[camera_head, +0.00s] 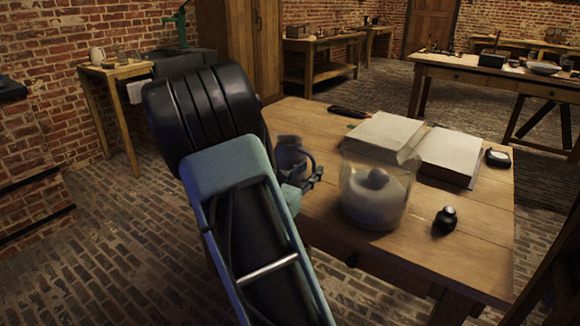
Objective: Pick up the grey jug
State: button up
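A dark blue-grey jug (290,156) with a curved handle on its right stands near the left edge of the wooden table. My arm crosses the foreground and covers its left side. My gripper (303,187) is low at the jug's near right side, mostly behind my arm. I cannot tell whether its fingers touch the jug, or whether they are open or shut.
A pale jug (97,55) stands on the far left side table.

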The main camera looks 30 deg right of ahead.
aim_at(314, 166)
jog(key=x, duration=0.3)
jog(key=shift+d+f+b, duration=0.15)
jog(key=shift+d+b, duration=0.1)
jog(key=shift+b, duration=0.15)
grip_shut()
jog(key=shift+w, duration=0.1)
